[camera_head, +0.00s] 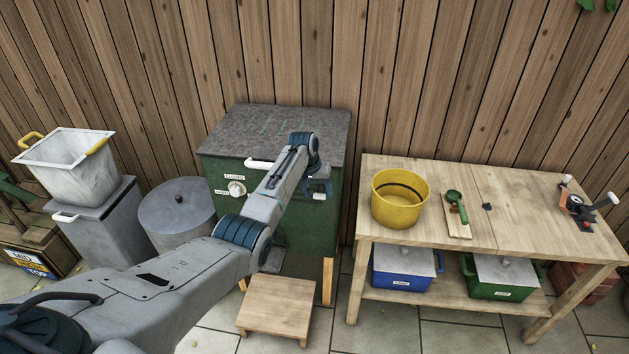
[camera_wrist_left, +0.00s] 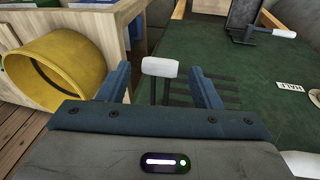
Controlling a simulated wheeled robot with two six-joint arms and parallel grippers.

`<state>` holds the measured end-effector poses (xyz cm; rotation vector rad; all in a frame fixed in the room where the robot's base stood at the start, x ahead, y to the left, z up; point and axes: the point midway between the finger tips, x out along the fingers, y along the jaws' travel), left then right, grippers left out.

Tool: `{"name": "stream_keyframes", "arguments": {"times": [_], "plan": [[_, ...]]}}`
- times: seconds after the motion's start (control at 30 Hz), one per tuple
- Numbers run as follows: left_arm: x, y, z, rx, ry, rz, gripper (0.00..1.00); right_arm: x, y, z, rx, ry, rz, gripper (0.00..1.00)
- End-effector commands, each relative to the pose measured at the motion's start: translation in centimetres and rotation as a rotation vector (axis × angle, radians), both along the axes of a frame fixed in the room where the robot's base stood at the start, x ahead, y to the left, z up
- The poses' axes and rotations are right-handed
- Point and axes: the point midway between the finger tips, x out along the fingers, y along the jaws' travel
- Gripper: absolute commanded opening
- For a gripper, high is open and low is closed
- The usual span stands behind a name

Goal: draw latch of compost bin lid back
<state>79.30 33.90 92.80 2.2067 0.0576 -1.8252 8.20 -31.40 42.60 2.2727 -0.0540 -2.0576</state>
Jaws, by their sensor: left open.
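The compost bin (camera_head: 305,225) is a green box with a speckled grey lid (camera_head: 280,130), which lies closed on top. My left gripper (camera_head: 318,188) is at the right part of the bin's front, below the lid edge. In the left wrist view, its blue fingers (camera_wrist_left: 161,85) are apart. A white grip on a dark stem (camera_wrist_left: 160,67), which appears to be the latch, shows between the fingertips; contact cannot be told. Dark slots lie behind it on the green front (camera_wrist_left: 245,65). My arm hides part of the front in the head view. My right gripper is not in view.
A white bar (camera_head: 262,163) and a white knob (camera_head: 237,189) are on the bin's front. A low wooden step (camera_head: 276,308) stands before it. A workbench (camera_head: 480,235) with a yellow bucket (camera_head: 399,213) is close on the right. Grey containers stand left.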

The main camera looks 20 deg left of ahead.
Motion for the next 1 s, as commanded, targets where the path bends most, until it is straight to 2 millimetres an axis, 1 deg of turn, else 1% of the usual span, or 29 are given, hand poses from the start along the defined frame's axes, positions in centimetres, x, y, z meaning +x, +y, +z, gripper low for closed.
{"name": "stream_keyframes", "arguments": {"times": [0.17, 0.4, 0.5, 0.6, 0.7, 1.0], "plan": [[-0.5, 0.5, 2.5, 0.001, -0.005, 0.0, 0.58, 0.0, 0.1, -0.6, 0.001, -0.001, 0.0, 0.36], [-1.5, 1.1, 6.9, 0.002, -0.004, 0.0, 0.58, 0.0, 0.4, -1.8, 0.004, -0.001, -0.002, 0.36], [-1.7, 1.3, 8.3, 0.001, -0.002, 0.001, 0.58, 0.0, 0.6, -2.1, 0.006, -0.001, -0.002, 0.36], [-1.9, 1.3, 9.1, 0.0, 0.0, 0.0, 0.58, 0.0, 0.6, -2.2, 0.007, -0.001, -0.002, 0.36], [-2.0, 1.4, 9.5, 0.0, 0.0, -0.001, 0.58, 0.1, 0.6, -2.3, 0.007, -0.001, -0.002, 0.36], [-2.0, 1.4, 9.5, 0.0, 0.001, 0.0, 0.58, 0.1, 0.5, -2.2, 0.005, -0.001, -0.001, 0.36]]}}
